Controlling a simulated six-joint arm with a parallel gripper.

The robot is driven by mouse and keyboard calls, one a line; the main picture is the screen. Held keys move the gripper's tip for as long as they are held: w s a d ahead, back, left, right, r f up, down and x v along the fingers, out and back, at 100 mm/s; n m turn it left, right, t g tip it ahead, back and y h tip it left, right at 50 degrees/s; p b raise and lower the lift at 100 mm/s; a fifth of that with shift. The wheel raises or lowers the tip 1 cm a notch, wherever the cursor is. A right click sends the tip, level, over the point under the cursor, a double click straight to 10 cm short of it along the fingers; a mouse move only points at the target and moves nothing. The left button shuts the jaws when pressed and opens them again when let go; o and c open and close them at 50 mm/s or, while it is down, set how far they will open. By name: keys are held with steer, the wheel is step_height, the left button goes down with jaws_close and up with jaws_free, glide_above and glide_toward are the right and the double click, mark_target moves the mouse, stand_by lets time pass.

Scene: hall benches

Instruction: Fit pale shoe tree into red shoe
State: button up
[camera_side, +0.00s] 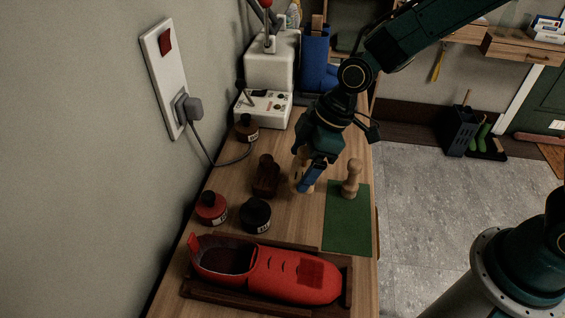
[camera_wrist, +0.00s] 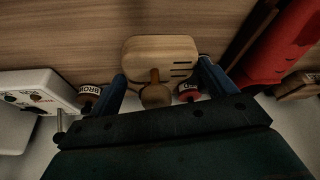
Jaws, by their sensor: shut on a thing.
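My gripper (camera_side: 304,184) is above the bench, shut on the pale shoe tree (camera_side: 296,168). In the wrist view the shoe tree (camera_wrist: 148,48) is a pale wooden block with dark slots, a stem and a round knob, and it sits between my two blue fingers (camera_wrist: 165,85). In the side view my fingers hide part of it. The red shoe (camera_side: 295,274) lies on its side-to-side length in a dark wooden tray (camera_side: 205,294) at the near end, its dark opening toward the left. The shoe also shows at the right of the wrist view (camera_wrist: 285,45). The shoe tree is apart from the shoe.
A green mat (camera_side: 347,228) lies right of my gripper, with a pale knobbed wooden piece (camera_side: 351,180) at its far end. A dark brown wooden piece (camera_side: 265,177), a red jar (camera_side: 211,208), a dark jar (camera_side: 255,216) and a brown jar (camera_side: 246,128) stand left. A white machine (camera_side: 270,62) stands behind.

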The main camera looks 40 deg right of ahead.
mark_target(308, 166)
steer(key=shift+f, duration=2.2)
steer(key=shift+f, duration=0.1)
steer(key=o, duration=0.9)
steer(key=v, duration=1.2)
steer(key=shift+s, duration=0.1)
steer(key=shift+d, duration=0.1)
